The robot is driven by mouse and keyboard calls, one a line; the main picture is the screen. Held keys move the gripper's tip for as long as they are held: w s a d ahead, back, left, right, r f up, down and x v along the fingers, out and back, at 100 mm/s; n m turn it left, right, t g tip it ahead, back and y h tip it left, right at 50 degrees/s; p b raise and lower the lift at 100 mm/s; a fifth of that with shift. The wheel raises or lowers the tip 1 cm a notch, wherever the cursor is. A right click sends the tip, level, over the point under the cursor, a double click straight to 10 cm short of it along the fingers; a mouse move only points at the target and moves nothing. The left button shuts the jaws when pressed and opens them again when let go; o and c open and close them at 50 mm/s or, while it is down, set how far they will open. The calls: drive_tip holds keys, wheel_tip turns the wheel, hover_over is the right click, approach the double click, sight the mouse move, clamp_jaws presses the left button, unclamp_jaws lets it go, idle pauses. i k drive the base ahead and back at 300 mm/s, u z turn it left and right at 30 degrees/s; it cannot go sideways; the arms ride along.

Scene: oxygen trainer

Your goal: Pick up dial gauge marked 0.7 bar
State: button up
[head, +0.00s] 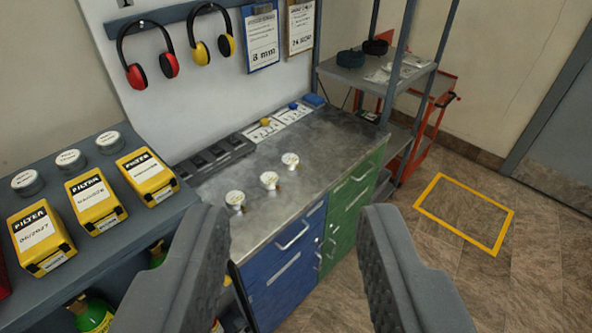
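Three small dial gauges with pale round faces and brassy stems stand in a slanting row on the metal workbench top (335,140). They are the left gauge (235,198), the middle gauge (269,180) and the right gauge (290,160). Their markings are too small to read, so I cannot tell which is 0.7 bar. My gripper (292,225) is open, with its two grey fingers wide apart in the foreground. Nothing is between the fingertips. The gauges stand beyond the fingers, seen through and above the gap.
A dark slotted holder (212,157) lies behind the gauges. Yellow filter boxes (93,198) and round tins (70,161) sit on the left shelf. Ear defenders (148,55) and clipboards hang behind. A metal rack (375,75) stands right. Floor inside the yellow outline (463,212) is clear.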

sight(290, 161)
drive_tip(key=z, duration=0.55)
drive_tip(key=i, duration=1.6)
drive_tip(key=u, duration=0.35)
